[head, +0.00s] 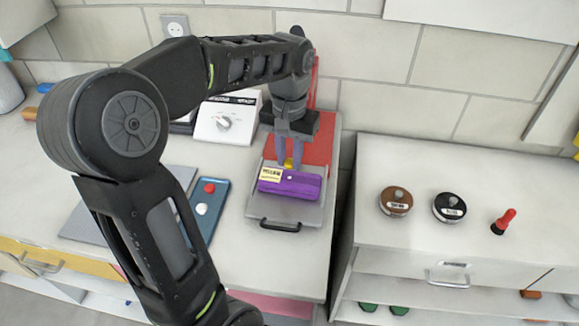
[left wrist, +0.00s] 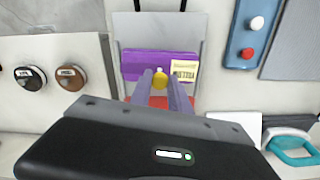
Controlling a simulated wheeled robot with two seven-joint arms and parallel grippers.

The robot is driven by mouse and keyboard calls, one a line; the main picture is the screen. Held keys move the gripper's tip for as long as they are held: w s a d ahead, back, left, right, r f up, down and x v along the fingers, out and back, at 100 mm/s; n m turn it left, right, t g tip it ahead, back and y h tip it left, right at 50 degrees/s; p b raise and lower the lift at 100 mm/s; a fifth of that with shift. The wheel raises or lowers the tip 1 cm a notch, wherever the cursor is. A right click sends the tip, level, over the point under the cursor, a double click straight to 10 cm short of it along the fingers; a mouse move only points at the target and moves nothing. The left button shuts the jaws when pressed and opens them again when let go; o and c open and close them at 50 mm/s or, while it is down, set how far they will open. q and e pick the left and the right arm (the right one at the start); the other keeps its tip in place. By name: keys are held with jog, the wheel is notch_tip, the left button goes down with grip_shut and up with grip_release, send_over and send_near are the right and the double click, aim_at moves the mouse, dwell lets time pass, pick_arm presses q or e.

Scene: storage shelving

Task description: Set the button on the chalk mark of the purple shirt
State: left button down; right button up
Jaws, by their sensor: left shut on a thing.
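The purple shirt (head: 306,187) is a folded bundle on a grey tray (head: 257,207); it also shows in the left wrist view (left wrist: 138,66). A small white spot (head: 290,178), seemingly the chalk mark, is on its top. My left gripper (head: 289,163) points down at the shirt's rear edge, its fingers shut on a small yellow button (left wrist: 160,82). In the head view the button is just behind the white spot. I cannot tell whether it touches the shirt. A cream label (head: 271,174) with print is at the shirt's left end. My right gripper is out of view.
A red panel (head: 318,150) lies behind the tray. A white device with a dial (head: 224,122) stands back left. A blue plate with red and white knobs (head: 204,208) lies left. Two round tins (head: 397,200) (head: 449,207) and a red-handled stamp (head: 503,222) stand on the right cabinet.

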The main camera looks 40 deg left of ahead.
aim_at(289, 162)
pick_arm(q)
notch_tip(289, 162, down, 3)
jog(key=shift+f, duration=0.35)
jog(key=shift+f, duration=0.15)
jog(key=c, duration=1.2)
grip_release()
jog(key=shift+c, duration=0.2)
